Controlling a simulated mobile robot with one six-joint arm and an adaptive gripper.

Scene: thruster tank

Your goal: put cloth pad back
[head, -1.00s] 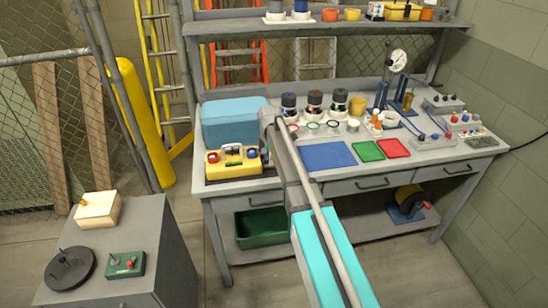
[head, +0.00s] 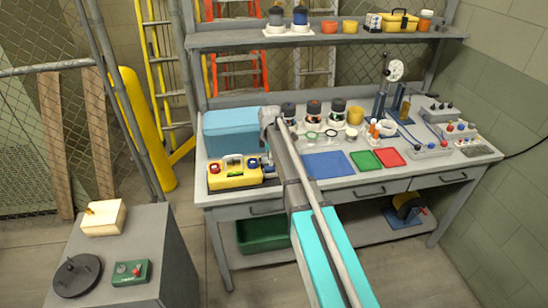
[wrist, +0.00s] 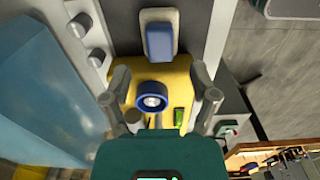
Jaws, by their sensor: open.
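I cannot tell for certain which thing is the cloth pad. A rounded blue block (wrist: 160,40) sits on a light grey base, at the top of the wrist view. Flat blue (head: 328,164), green (head: 366,160) and red (head: 389,157) sheets lie on the bench. My gripper (wrist: 160,88) is open and holds nothing. Its fingers stand either side of a blue ringed knob (wrist: 152,101) on the yellow case, apart from it as far as I see. The yellow case (head: 233,173) stands at the bench's left front; my wrist hides the space to its right in the head view.
A blue box (head: 230,131) stands close behind the yellow case. Several dark-topped jars (head: 313,110) stand behind the sheets. The grey bench (head: 440,160) has electrical boxes at its right. A grey cabinet (head: 160,250) stands at left front, and a green bin (head: 262,233) below.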

